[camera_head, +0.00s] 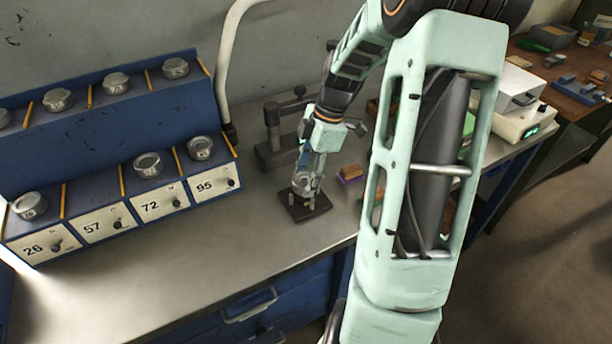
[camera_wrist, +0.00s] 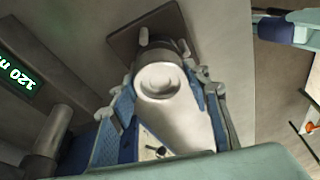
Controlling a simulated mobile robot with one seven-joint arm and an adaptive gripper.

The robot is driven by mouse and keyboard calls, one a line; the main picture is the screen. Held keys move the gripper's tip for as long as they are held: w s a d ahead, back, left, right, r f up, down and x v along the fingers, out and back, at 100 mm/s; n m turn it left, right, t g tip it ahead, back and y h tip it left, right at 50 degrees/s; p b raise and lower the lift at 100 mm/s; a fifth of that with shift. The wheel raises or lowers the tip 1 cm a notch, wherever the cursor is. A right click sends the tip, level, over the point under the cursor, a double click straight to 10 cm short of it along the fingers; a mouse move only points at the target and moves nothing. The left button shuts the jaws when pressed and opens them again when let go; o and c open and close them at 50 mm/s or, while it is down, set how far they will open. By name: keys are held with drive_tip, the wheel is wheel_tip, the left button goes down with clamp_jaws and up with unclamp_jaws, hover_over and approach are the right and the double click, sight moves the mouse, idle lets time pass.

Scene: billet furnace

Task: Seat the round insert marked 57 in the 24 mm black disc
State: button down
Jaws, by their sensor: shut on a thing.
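My gripper (camera_head: 306,177) is shut on a round, silvery metal insert (camera_head: 302,184), just over a small dark square plate (camera_head: 316,210) on the bench. In the wrist view the insert (camera_wrist: 159,82) sits between the two blue fingers of the gripper (camera_wrist: 164,92), its hollow round face towards the camera. The dark plate (camera_wrist: 125,43) lies beyond it, with a small upright peg (camera_wrist: 144,37). I cannot read a number on the held insert. No separate black disc can be made out, and whether the insert touches the plate is hidden.
A blue rack (camera_head: 150,115) stands at left; its bay labelled 57 (camera_head: 93,229) has no insert on top, while bays 26, 72 and 95 each have one. A dark metal stand (camera_head: 272,130) is close behind the gripper. Bench in front of the plate is clear.

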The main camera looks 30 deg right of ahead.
drive_tip(key=shift+f+b, duration=0.3)
drive_tip(key=shift+f, duration=0.1)
drive_tip(key=c, duration=1.4)
unclamp_jaws()
drive_tip(key=shift+o, duration=0.2)
drive_tip(key=p+v, duration=0.8)
drive_tip(key=v, duration=0.3)
